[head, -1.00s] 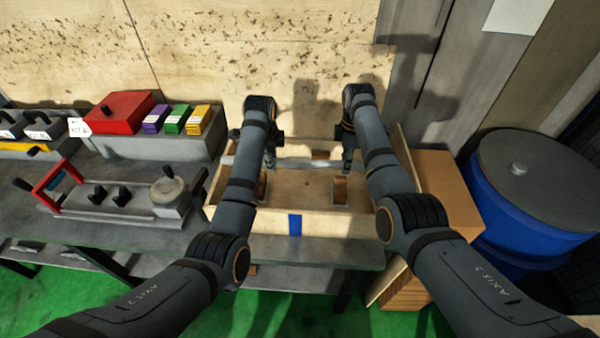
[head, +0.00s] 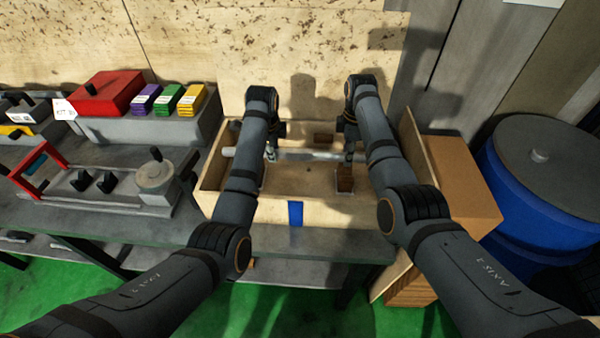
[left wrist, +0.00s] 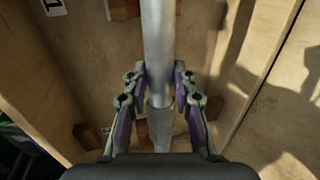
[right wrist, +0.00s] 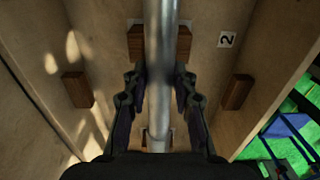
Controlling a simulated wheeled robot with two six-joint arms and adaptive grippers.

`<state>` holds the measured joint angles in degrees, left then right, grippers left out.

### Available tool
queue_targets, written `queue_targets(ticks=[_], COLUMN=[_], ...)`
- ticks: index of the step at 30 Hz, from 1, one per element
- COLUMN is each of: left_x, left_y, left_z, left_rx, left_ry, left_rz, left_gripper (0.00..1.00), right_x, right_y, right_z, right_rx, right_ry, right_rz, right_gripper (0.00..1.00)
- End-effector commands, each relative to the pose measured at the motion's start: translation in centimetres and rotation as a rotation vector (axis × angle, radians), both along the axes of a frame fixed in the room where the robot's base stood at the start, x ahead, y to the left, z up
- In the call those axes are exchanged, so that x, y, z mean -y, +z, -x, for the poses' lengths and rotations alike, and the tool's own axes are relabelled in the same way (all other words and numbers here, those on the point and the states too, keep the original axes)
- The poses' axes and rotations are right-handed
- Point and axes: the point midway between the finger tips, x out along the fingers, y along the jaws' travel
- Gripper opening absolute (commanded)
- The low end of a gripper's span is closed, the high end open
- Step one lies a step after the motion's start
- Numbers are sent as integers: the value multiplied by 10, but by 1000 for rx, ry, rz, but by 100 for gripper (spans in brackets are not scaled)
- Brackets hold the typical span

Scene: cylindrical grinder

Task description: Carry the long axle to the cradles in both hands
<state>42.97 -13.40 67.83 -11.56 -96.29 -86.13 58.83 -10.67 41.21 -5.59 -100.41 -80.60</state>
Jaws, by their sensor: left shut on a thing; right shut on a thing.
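The long axle (head: 310,154) is a grey metal rod lying crosswise over the light wooden crate (head: 340,214); part of it is hidden behind my arms. My left gripper (head: 271,150) is shut on it toward its left end. The axle also shows between the fingers in the left wrist view (left wrist: 158,55), where a step in its thickness is visible. My right gripper (head: 349,152) is shut on it farther right, and the right wrist view shows the axle (right wrist: 160,50) between those fingers. Small brown wooden blocks (head: 345,178) stand inside the crate below the axle.
A cardboard box (head: 462,190) and a blue drum (head: 540,190) stand right of the crate. A grinder-like fixture with a red frame (head: 38,170) is on the bench at left. Behind it are a red box (head: 107,92) and coloured blocks (head: 168,98). A wooden wall rises behind.

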Motion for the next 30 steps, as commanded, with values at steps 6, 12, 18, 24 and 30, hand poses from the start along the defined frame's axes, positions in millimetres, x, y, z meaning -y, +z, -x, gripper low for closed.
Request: queue_targets(ticks=[6,12,18,24,30], left_x=[0,0,0,0,0], left_y=[-2,-13,-27,-40,-53], left_z=[-2,-2,-2,-2,-2], left_rx=[9,9,9,9,9], left_ry=[0,0,0,0,0], left_rz=[1,1,1,1,1], left_gripper=[0,0,0,0,0], right_x=[0,0,0,0,0], right_y=[-3,-14,-28,-41,-55], right_z=[-1,-1,-1,-1,-1], right_rx=[6,5,5,5,5], right_ry=[0,-1,-1,-1,-1], right_rz=[-1,-1,-1,-1,-1], right_gripper=[0,0,0,0,0])
